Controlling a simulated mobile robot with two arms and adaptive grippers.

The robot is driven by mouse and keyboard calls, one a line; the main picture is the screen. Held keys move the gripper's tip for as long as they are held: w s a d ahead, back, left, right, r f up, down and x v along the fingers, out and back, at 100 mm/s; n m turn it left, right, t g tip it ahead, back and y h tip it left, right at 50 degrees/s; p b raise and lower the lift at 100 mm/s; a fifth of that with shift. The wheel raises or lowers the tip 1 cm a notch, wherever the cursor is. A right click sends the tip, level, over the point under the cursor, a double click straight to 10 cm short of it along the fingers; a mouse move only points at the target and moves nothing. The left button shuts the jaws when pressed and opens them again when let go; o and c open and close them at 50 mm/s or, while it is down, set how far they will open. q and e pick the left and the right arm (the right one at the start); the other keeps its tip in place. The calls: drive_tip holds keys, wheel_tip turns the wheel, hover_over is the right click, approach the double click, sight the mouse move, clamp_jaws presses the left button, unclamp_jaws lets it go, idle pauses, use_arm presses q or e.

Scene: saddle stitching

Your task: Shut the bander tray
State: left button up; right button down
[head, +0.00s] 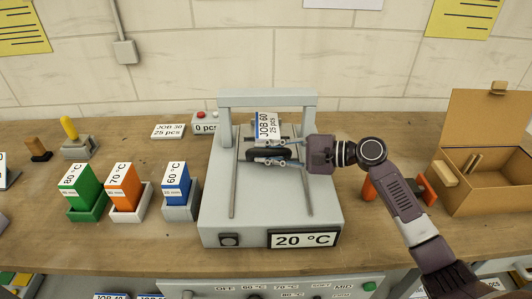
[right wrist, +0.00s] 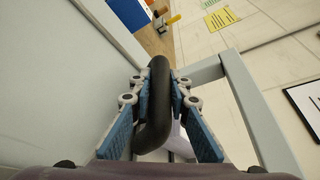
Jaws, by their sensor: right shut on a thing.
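The bander (head: 222,222) is a light grey machine with an arch (head: 266,99) at its back and a display reading 20 °C (head: 303,240). Its tray (head: 262,141) lies between two slots on the top, with a JOB 60, 25 pcs card (head: 267,124) at its far end. My right gripper (head: 270,153) reaches in from the right and is shut on a black handle (right wrist: 155,110) at the tray. In the right wrist view its blue-padded fingers (right wrist: 158,88) stand on both sides of the handle. My left gripper is not in view.
Green (head: 80,187), orange (head: 122,186) and blue (head: 176,184) temperature blocks stand in holders left of the bander. An open cardboard box (head: 480,194) stands at the right, beyond my right arm. A JOB 30 card (head: 168,131) lies behind, at the left.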

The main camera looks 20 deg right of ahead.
drive_tip(key=c, duration=1.8)
unclamp_jaws()
drive_tip(key=shift+w+d+r, duration=0.1)
drive_tip(key=shift+w+r, duration=0.05)
drive_tip(key=shift+r, duration=0.05)
drive_tip(key=shift+f, duration=0.1)
drive_tip(key=shift+s+d, duration=0.1)
drive_tip(key=shift+s, duration=0.1)
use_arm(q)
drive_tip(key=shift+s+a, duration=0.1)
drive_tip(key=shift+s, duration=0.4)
use_arm(e)
drive_tip(key=v, duration=1.1)
drive_tip(key=shift+s+d, duration=0.15)
drive_tip(key=shift+d, duration=0.15)
